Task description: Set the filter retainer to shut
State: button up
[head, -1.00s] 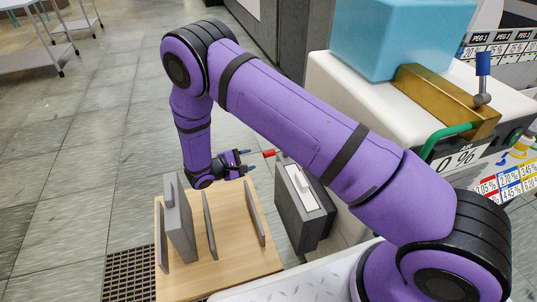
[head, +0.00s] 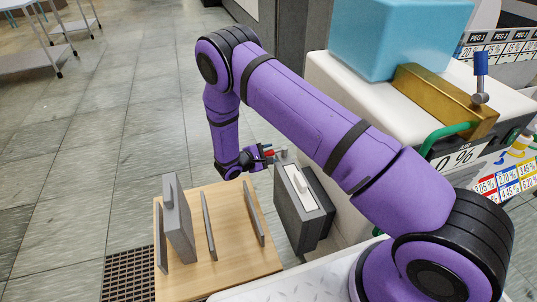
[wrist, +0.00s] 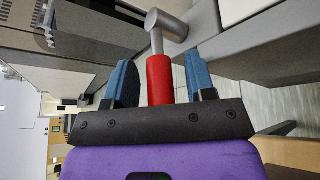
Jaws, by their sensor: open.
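The filter retainer appears to be the lever with a red grip (wrist: 159,80) and a grey metal rod and knob (wrist: 167,25). In the wrist view the red grip stands between the two blue fingers of my gripper (wrist: 161,84), with a gap on each side. My gripper is open around it, and the lower end of the grip is hidden behind the gripper's dark body. In the head view my gripper (head: 268,154) is beside the grey-and-white machine, and the red grip (head: 269,152) shows only as a small patch.
A grey box with a white front (head: 304,212) hangs on the machine just below my gripper. A wooden stand (head: 231,258) with upright grey plates is at lower left. A blue block (head: 397,38) and a brass bar (head: 440,95) sit on the machine. Open floor lies left.

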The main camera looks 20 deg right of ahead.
aim_at(277, 167)
grip_shut()
jog(key=shift+s, duration=0.15)
jog(key=shift+s+d+n+t+y, duration=0.3)
jog(key=shift+s+n+t+y, duration=0.3)
jog(key=shift+n+t+y, duration=0.55)
jog(key=shift+s+d+n+t+y, duration=0.3)
jog(key=shift+s+n+t+y, duration=0.45)
jog(key=shift+n+t, duration=0.55)
jog(key=shift+s+d+n+t+y, duration=0.3)
jog(key=shift+s+n+t+y, duration=0.15)
jog(key=shift+n+t+y, duration=0.75)
grip_release()
